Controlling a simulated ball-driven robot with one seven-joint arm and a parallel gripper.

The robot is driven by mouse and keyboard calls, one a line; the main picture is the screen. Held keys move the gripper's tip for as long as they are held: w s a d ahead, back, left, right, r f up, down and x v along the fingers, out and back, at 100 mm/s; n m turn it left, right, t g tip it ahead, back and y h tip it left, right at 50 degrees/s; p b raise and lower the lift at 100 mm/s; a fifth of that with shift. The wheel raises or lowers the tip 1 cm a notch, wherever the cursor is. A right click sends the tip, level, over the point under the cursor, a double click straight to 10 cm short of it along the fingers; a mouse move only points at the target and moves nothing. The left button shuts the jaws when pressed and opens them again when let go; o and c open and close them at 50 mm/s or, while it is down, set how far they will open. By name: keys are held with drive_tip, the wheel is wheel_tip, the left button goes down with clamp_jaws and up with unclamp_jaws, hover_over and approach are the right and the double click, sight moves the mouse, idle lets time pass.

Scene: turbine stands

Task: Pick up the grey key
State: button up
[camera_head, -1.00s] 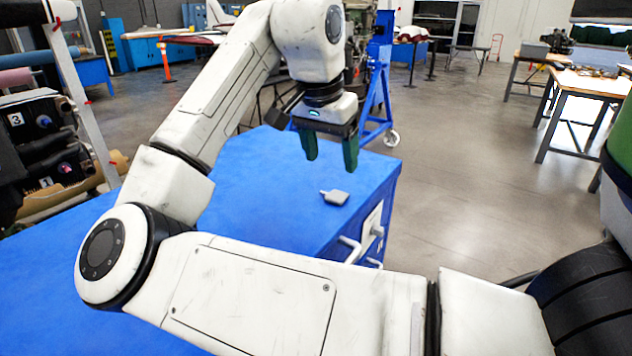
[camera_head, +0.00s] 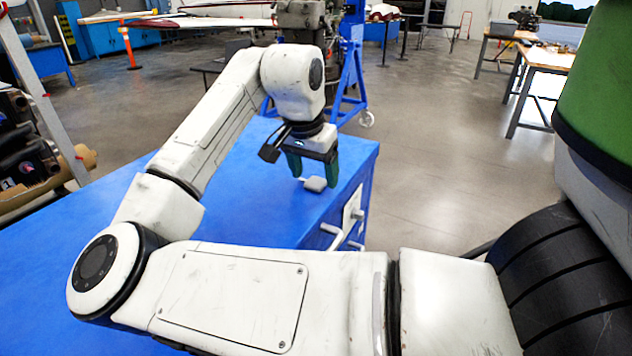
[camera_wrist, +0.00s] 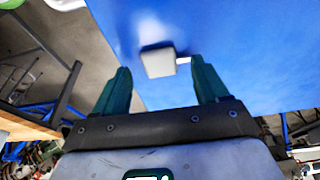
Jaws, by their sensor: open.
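The grey key (camera_head: 315,184) lies on the blue cabinet top (camera_head: 240,205), near its right edge. It has a broad grey head and a small lighter shaft. In the wrist view the key (camera_wrist: 158,62) shows just beyond the fingertips, with its head between the lines of the two fingers and its shaft pointing right. My gripper (camera_head: 313,172) is open, with green fingers pointing down over the key. In the wrist view the open fingers (camera_wrist: 158,78) have nothing between them. Whether the fingertips are level with the key cannot be told.
Handles (camera_head: 331,236) stick out from the cabinet's right side. A blue stand (camera_head: 350,75) stands behind the cabinet. A work table (camera_head: 535,85) is at the right, with open floor (camera_head: 450,150) between. The left part of the cabinet top is clear.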

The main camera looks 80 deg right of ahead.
drive_tip(key=shift+d+f, duration=0.1)
drive_tip(key=shift+f, duration=0.45)
clamp_jaws()
idle(0.4)
